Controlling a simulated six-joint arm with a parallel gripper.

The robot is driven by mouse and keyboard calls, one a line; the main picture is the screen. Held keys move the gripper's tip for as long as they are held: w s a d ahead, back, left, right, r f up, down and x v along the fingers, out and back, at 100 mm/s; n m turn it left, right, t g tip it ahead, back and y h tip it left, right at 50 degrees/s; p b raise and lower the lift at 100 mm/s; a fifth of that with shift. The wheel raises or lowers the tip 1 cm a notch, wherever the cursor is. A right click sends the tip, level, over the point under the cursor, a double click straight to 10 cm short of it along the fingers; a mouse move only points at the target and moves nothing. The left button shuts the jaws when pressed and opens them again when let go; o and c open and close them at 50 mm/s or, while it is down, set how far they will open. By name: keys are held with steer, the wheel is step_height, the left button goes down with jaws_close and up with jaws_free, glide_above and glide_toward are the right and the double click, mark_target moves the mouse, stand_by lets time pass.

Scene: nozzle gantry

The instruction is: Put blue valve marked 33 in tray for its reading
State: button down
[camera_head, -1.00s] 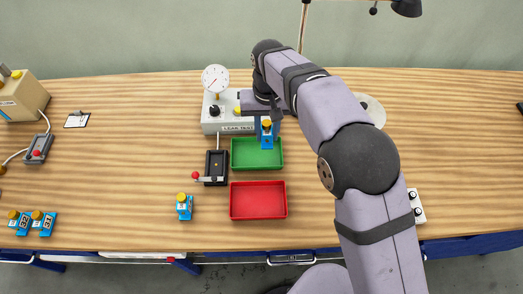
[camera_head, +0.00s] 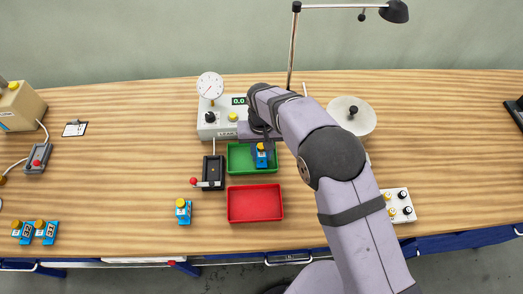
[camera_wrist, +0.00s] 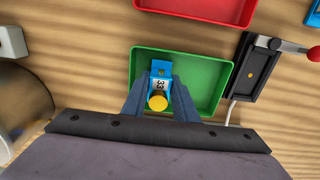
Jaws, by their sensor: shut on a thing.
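The blue valve marked 33 (camera_wrist: 162,70) has a yellow cap and a white label. My gripper (camera_wrist: 160,95) is shut on it, with one finger on each side. In the head view the valve (camera_head: 262,158) shows within the right half of the green tray (camera_head: 234,169). The wrist view also shows it inside the outline of the green tray (camera_wrist: 215,112). I cannot tell whether it touches the tray floor. The red tray (camera_head: 255,220) is empty, in front of the green one. The leak tester (camera_head: 205,129) stands behind, with a dial gauge (camera_head: 210,86) and a display partly reading 0.0.
A black fixture with a red-knobbed lever (camera_head: 213,172) stands left of the trays. Another blue valve (camera_head: 184,212) stands left of the red tray, and two more (camera_head: 35,232) at far left. A round pale disc (camera_head: 352,115) and a knobbed white box (camera_head: 398,206) are right.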

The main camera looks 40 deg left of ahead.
mark_target(262, 153)
steer(key=shift+f, duration=0.15)
steer(key=c, duration=1.4)
jaws_free()
step_height(262, 153, up, 12)
steer(key=b, duration=0.4)
steer(key=shift+r, duration=0.2)
